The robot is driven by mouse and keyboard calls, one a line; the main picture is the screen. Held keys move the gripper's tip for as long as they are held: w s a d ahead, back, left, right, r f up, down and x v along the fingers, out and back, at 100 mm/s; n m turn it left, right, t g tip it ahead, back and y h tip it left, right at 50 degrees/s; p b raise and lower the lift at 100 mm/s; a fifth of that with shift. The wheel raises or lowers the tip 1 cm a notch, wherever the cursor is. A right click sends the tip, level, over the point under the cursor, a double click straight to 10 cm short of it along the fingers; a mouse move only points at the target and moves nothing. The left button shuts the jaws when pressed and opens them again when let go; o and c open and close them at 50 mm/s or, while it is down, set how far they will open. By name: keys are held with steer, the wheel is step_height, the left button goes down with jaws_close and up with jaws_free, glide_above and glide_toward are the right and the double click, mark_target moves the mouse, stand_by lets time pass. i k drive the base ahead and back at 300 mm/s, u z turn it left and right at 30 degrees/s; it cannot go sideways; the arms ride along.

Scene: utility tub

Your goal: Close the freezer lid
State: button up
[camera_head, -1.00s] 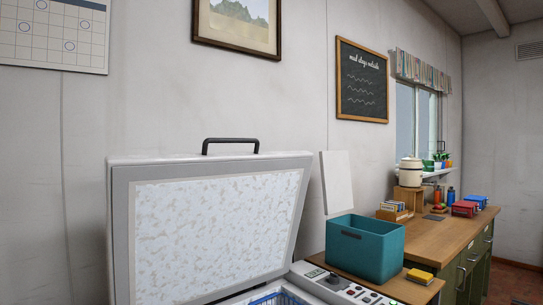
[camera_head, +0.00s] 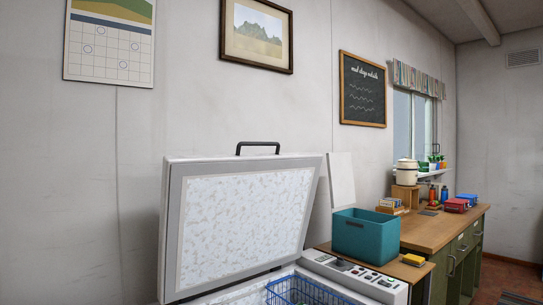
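The freezer lid (camera_head: 245,225) stands raised, nearly upright and leaning slightly back, in the head view. Its frosted white inner panel with a grey border faces me. A black handle (camera_head: 258,148) sits on its top edge. The freezer body shows only at the bottom of the view, with a blue wire basket (camera_head: 300,291) in its opening. A control panel (camera_head: 355,272) with buttons and switches lies on the freezer's right side. My gripper is not in view.
A teal bin (camera_head: 367,236) and a yellow sponge-like block (camera_head: 413,260) stand on a wooden surface right of the freezer. A wooden counter (camera_head: 440,228) with green cabinets runs along the wall behind. Floor shows at the far right.

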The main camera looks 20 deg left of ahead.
mark_target(229, 218)
steer(key=z, duration=0.15)
steer(key=k, duration=0.1)
steer(key=u, duration=0.95)
